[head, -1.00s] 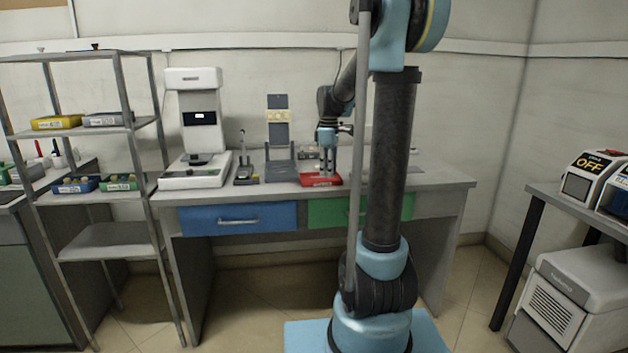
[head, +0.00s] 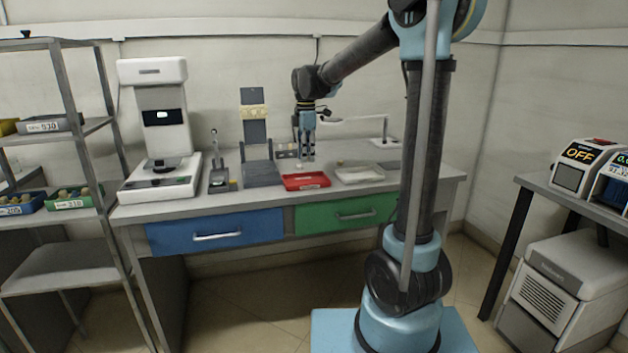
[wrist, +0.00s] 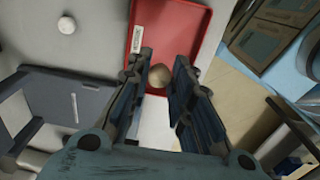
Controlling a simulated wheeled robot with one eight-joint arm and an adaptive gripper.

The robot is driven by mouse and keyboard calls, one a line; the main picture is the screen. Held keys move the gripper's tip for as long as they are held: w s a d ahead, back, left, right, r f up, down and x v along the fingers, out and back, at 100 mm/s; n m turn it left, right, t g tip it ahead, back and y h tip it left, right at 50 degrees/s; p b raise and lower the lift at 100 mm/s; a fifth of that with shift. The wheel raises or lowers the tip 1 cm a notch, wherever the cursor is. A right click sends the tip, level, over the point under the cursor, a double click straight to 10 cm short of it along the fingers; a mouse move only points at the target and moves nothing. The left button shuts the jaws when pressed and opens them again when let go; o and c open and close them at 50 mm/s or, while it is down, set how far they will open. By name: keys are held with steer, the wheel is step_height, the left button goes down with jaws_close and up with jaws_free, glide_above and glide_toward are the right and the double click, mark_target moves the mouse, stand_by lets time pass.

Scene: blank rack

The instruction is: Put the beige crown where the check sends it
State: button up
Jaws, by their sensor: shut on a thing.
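The beige crown (wrist: 158,76) shows in the wrist view as a small rounded piece between the fingertips of my gripper (wrist: 160,82). The fingers are closed on its sides and hide part of it. In the head view my gripper (head: 306,157) points down just above and behind the red tray (head: 305,181), and the crown is too small there to make out clearly. In the wrist view the red tray (wrist: 183,20) lies beyond and below the fingertips, with a white label on its edge.
A pale tray (head: 360,175) stands right of the red one. A grey stand (head: 262,172), a small upright gauge (head: 218,178) and a tall white machine with a screen (head: 160,130) stand to the left. A small white round piece (wrist: 66,25) lies on the bench.

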mark_target(306, 182)
steer(key=shift+a+f, duration=0.1)
steer(key=shift+f, duration=3.9)
steer(key=shift+f, duration=0.1)
steer(key=o, duration=0.8)
steer(key=shift+c, duration=0.2)
